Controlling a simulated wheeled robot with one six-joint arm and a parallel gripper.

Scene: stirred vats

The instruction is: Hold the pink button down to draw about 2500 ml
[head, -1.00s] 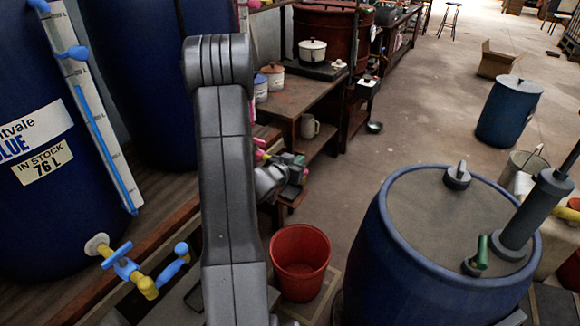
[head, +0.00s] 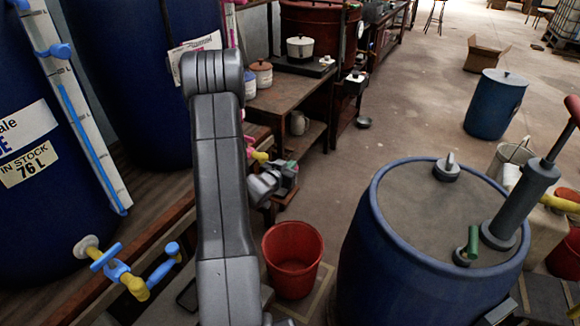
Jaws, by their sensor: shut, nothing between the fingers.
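Pink fittings (head: 250,152) with a yellow part show just right of my arm, low on the second blue vat. I cannot tell which of them is the pink button, and my arm hides part of that area. My gripper (head: 290,172) is small in the picture, just right of and slightly below the pink fittings. It is shut and empty. Whether it touches the pink fittings cannot be told. A red bucket (head: 292,230) stands on the floor below my gripper.
A blue vat (head: 40,225) with blue taps stands at the left, labelled 76 L. A blue drum (head: 372,250) with a pump stands at the right. A wooden bench (head: 282,92) with pots is beyond. Open floor (head: 425,120) lies behind the drum.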

